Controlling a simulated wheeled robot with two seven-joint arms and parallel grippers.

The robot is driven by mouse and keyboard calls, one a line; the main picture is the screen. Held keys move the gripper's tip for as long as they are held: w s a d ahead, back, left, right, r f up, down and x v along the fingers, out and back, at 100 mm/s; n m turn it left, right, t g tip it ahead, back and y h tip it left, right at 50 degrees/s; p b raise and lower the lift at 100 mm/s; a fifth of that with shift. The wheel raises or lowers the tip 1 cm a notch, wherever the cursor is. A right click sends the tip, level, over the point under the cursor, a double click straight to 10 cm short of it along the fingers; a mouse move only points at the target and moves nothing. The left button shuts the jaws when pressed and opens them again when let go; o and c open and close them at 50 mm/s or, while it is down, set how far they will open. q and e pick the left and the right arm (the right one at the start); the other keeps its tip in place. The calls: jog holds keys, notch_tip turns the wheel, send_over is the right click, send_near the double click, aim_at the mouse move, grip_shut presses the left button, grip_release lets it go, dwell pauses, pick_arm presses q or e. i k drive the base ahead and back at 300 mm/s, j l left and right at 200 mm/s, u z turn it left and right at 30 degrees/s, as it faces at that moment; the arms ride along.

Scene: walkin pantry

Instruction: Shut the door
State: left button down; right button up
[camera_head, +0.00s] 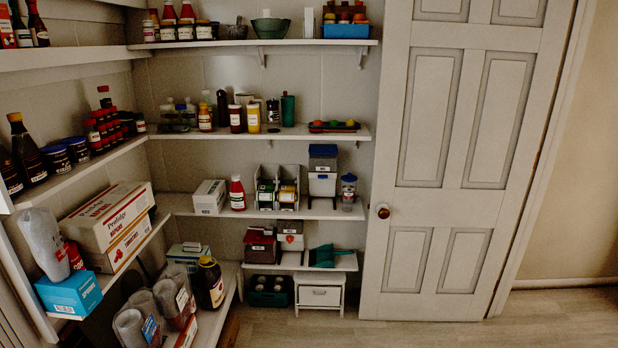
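The white panelled door (435,215) stands upright on the right side of the head view, beside the right ends of the back shelves. The door's top is cut off by the picture edge. A white upright strip (545,165) runs along its right side. I cannot tell from this view how far the door is from its closed position. Neither of my grippers is in view, and nothing of mine touches the door.
Back shelves (260,131) hold bottles, jars and boxes. Left shelves (95,172) hold bottles, a cardboard box (108,225) and a blue box (68,294). A small white drawer unit (320,296) stands low beside the door. The floor (560,318) at the lower right is clear.

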aim_at(466, 87)
jog(key=i+j, duration=0.1)
jog(key=i, duration=1.6)
